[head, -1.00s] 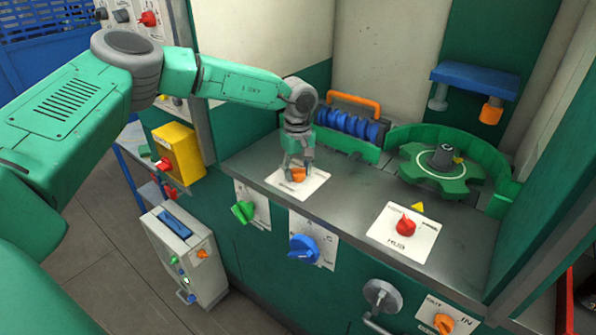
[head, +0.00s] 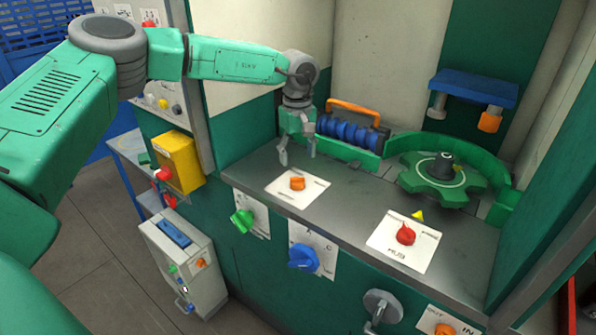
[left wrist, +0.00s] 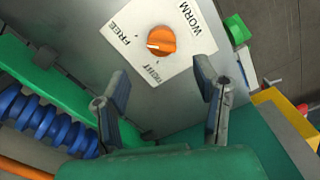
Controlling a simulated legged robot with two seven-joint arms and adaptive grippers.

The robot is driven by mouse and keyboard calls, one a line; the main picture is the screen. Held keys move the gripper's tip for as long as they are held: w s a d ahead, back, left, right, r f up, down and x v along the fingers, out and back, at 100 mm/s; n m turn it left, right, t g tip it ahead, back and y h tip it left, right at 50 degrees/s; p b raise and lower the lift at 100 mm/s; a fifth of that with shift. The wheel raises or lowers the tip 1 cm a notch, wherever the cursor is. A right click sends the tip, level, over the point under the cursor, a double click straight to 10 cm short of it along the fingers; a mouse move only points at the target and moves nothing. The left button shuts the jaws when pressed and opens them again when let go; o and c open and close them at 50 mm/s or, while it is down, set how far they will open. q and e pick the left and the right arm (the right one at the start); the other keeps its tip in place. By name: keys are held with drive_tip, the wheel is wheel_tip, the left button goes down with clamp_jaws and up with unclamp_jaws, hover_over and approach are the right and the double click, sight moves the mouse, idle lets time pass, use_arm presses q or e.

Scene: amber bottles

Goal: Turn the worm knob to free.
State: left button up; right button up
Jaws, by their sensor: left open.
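The worm knob (head: 297,183) is orange and sits on a white plate (head: 312,190) on the grey bench top. In the left wrist view the knob (left wrist: 161,42) shows a white mark pointing left, close to the word FREE; the plate (left wrist: 182,62) also reads WORM. My left gripper (head: 297,157) is open and empty, above and behind the knob, apart from it. In the left wrist view its two fingers (left wrist: 162,78) stand wide apart, below the knob in the picture. My right gripper is not in view.
A blue worm screw (head: 347,132) with an orange handle (head: 354,106) stands behind the plate. A green notched wheel (head: 433,178) and a red hub knob (head: 405,235) are to the right. Green (head: 241,221) and blue (head: 303,257) knobs stick out of the front panel.

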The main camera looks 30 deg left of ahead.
sight(297, 180)
use_arm(q)
wheel_tip(297, 180, up, 4)
drive_tip(key=shift+f, duration=0.1)
idle(0.4)
